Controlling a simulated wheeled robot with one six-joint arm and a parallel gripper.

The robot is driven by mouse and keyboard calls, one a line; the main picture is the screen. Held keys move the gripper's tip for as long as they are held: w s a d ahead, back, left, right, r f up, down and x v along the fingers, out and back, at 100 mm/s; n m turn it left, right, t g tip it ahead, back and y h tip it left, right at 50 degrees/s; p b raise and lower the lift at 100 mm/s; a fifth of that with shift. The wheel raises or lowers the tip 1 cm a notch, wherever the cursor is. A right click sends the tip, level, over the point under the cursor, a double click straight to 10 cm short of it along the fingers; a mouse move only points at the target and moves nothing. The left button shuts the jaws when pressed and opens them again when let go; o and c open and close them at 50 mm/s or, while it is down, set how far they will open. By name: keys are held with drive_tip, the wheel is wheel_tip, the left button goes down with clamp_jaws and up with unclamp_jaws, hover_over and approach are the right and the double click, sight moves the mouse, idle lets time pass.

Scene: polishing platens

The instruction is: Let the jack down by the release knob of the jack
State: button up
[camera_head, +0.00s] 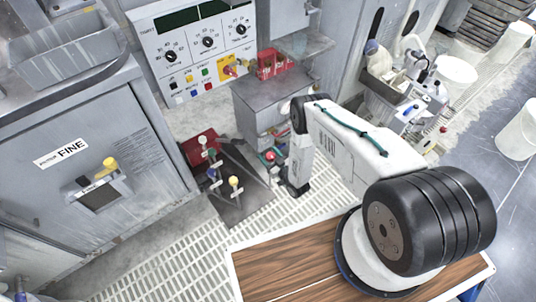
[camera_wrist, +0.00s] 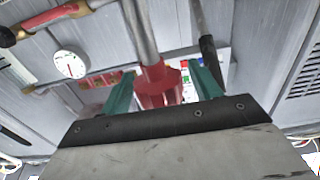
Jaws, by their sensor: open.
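In the wrist view, my gripper (camera_wrist: 163,88) is open, with one teal finger on each side. A red, lobed knob-like part (camera_wrist: 157,86) on a grey metal rod (camera_wrist: 140,28) shows in the gap between the fingers. Gaps show at both sides of it, and I cannot tell its exact depth. In the head view, my gripper (camera_head: 276,151) is low beside the grey cabinet, with a small red part (camera_head: 270,156) at it. I cannot tell for sure that this is the jack's release knob. The jack's body is not clearly made out.
Levers with coloured knobs (camera_head: 234,182) and a red box (camera_head: 200,146) stand left of my gripper. A grey cabinet (camera_head: 265,95) is close behind it. The FINE cabinet (camera_head: 75,185) is at left. A round gauge (camera_wrist: 70,64) shows in the wrist view. Grated floor (camera_head: 185,250) is clear in front.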

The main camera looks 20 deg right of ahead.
drive_tip(key=shift+w+a, duration=0.15)
drive_tip(key=shift+w, duration=0.3)
drive_tip(key=c, duration=1)
drive_tip(key=shift+y, duration=0.3)
drive_tip(key=n+g+y, duration=0.1)
drive_tip(key=n+y, duration=0.1)
drive_tip(key=n+g+y, duration=0.3)
drive_tip(key=g+y, duration=0.1)
drive_tip(key=y, duration=0.1)
drive_tip(key=shift+s+a+n, duration=0.2)
drive_tip(key=shift+a+n, duration=0.1)
drive_tip(key=shift+n, duration=0.1)
drive_tip(key=shift+s+a+n+g+y, duration=0.2)
drive_tip(key=shift+n+g+y, duration=0.8)
drive_tip(key=shift+g, duration=0.45)
drive_tip(key=shift+s+a+n+g+y, duration=0.15)
drive_tip(key=shift+n+g+y, duration=0.65)
drive_tip(key=shift+n+g, duration=0.55)
drive_tip(key=shift+d, duration=0.1)
